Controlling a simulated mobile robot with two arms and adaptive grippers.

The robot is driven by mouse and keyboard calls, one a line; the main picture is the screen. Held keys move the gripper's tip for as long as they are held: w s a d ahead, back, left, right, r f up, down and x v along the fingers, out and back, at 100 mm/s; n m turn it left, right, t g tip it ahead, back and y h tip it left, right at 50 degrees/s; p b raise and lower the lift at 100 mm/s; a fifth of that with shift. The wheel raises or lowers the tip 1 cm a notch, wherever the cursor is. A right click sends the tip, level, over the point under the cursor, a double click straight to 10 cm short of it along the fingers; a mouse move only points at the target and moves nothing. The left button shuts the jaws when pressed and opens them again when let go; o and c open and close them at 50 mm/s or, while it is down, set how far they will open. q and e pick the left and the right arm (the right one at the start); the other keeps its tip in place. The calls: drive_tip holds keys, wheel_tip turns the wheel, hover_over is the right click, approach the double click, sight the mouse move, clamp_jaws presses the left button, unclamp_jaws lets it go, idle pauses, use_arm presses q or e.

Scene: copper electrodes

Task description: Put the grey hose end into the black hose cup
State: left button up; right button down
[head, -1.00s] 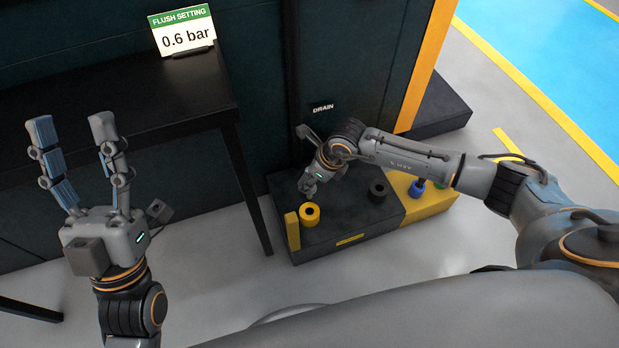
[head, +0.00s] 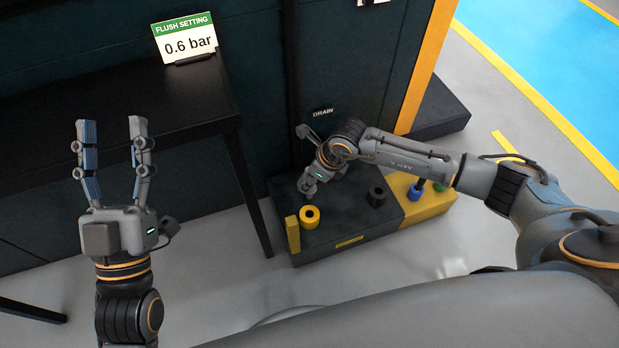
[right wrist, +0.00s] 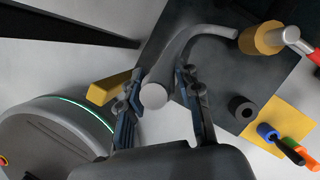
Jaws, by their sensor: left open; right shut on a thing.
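My right gripper (right wrist: 158,100) is shut on the grey hose (right wrist: 190,42), near its round grey end (right wrist: 153,96), which faces the camera. The hose curves from there to a yellow collar (right wrist: 262,38). In the head view my right gripper (head: 307,186) is above the dark base, close to the yellow cup (head: 309,217). The black hose cup (head: 377,192) stands upright to the right of that gripper, apart from it; it also shows in the right wrist view (right wrist: 242,108). My left gripper (head: 112,125) is open and empty, fingers pointing up.
The dark base (head: 345,228) carries a yellow upright bar (head: 292,235) on its left. A black table (head: 170,90) stands at left. A DRAIN label (head: 322,112) is on the cabinet.

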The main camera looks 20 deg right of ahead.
use_arm(q)
drive_tip(key=shift+w+f+g+p, duration=0.15)
drive_tip(key=shift+w+f+g, duration=0.3)
drive_tip(key=shift+f, duration=0.2)
drive_tip(key=shift+w+f+g+p, duration=0.15)
drive_tip(key=shift+w+f+g, duration=0.25)
drive_tip(key=shift+f, duration=0.2)
use_arm(e)
drive_tip(key=shift+r, duration=0.45)
